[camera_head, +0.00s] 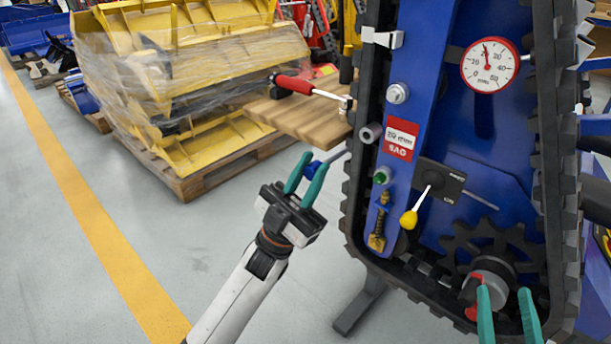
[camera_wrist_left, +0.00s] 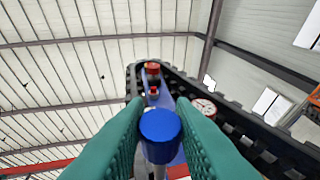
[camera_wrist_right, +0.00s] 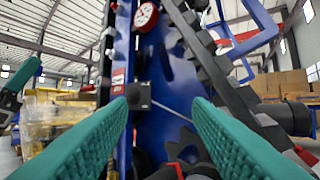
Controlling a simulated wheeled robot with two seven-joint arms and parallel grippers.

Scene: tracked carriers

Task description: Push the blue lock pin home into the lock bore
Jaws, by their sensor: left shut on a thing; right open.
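The blue lock pin (camera_head: 311,170) has a blue knob and a thin grey shaft that points up and right toward the blue carrier frame. My left gripper (camera_head: 308,167) is shut on its knob, left of the track. In the left wrist view the round knob (camera_wrist_left: 160,125) sits between the teal fingers. A grey round bore (camera_head: 370,133) and a green-ringed one (camera_head: 382,175) are on the frame's left edge; I cannot tell which is the lock bore. My right gripper (camera_head: 504,294) is open and empty at the lower right, by the sprocket.
A black track (camera_head: 354,190) surrounds the blue frame. A yellow-knobbed lever (camera_head: 409,219), a dial gauge (camera_head: 490,65) and a brass spring part (camera_head: 378,229) are on it.

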